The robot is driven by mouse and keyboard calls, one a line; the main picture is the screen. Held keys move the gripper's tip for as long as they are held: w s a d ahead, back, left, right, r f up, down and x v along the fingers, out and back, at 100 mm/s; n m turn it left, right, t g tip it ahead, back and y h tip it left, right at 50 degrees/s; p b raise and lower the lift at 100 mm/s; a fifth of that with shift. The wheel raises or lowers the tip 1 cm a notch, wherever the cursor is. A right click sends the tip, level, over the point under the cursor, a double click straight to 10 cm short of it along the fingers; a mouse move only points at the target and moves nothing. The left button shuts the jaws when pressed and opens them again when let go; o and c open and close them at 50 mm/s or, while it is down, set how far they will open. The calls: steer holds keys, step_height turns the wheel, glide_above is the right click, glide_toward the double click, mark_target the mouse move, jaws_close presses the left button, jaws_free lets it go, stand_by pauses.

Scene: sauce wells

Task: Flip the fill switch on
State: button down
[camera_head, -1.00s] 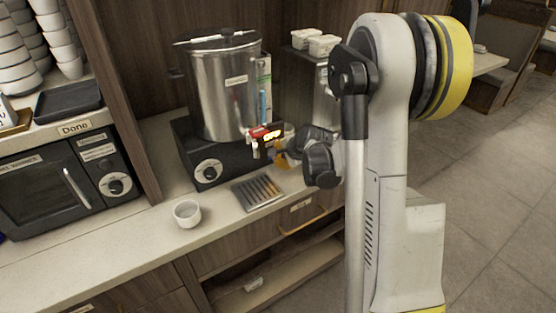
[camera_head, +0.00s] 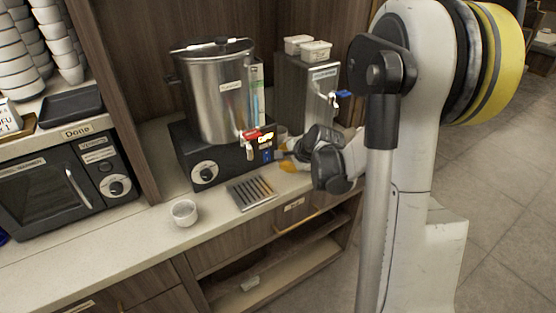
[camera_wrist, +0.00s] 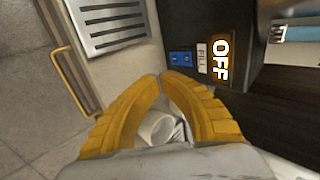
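The fill switch area is on the black base of the steel urn (camera_head: 218,105). In the wrist view a FILL label (camera_wrist: 201,57) sits between a lit OFF sign (camera_wrist: 220,60) and a blue two-part panel (camera_wrist: 180,59); which part is the switch is unclear. The blue panel (camera_head: 267,156) also shows small in the head view, below the lit sign. My gripper (camera_wrist: 160,77) has its yellow fingers with tips together, just short of the blue panel, apparently not touching it. In the head view my gripper (camera_head: 285,167) is right of the base.
A white cup (camera_wrist: 157,129) shows between my fingers, seemingly behind them. A slotted drip tray (camera_head: 251,192) and a white bowl (camera_head: 184,212) are on the counter. A steel dispenser (camera_head: 302,95) with a blue tap stands to the right. The urn has a red tap (camera_head: 250,135).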

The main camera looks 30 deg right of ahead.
mark_target(267, 155)
steer(key=p+v, duration=0.1)
steer(key=v, duration=0.4)
steer(key=shift+s+r+p, duration=0.1)
steer(key=shift+r+p, duration=0.25)
steer(key=shift+r, duration=0.05)
steer(key=shift+s, duration=0.1)
steer(key=shift+s+d+f+p, duration=0.1)
steer(key=shift+s+f+p, duration=0.25)
steer(key=shift+f+p, duration=0.25)
steer(key=b+x, duration=0.3)
steer(key=x, duration=0.7)
steer(key=shift+w+f+b, duration=0.2)
steer(key=shift+f+b, duration=0.1)
steer(key=shift+b, duration=0.1)
steer(key=shift+w+b, duration=0.3)
steer(key=shift+w, duration=1.45)
